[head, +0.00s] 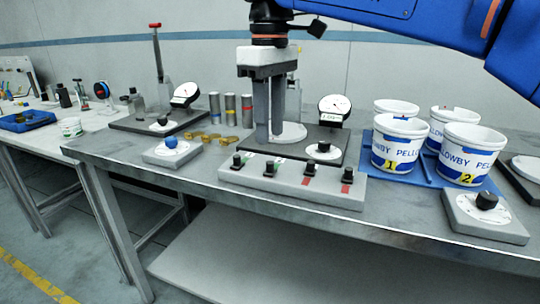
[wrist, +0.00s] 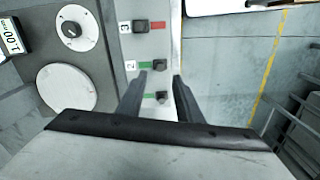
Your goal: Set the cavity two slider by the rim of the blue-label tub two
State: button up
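A grey slider block (head: 300,182) carries several black knobs in a row. The cavity two slider (head: 269,168) is second from the left. In the wrist view its knob (wrist: 160,67) stands away from the printed 2, with green showing between. A white tub with a blue label and a yellow 2 (head: 468,154) stands front right on a blue tray (head: 421,180). Its near rim looks plain; its far side is hidden. My gripper (head: 269,137) hangs behind the block in the head view. In the wrist view it is open and empty, fingers either side of the slider row.
A tub marked 1 (head: 397,145) stands beside it, with two more tubs behind. A dial gauge (head: 334,107) stands behind the block. A blue knob plate (head: 171,149) lies left, a black knob plate (head: 487,212) right. The table's front edge is close to the block.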

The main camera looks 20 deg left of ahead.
aim_at(270, 162)
jog(key=shift+f, duration=3.55)
grip_shut()
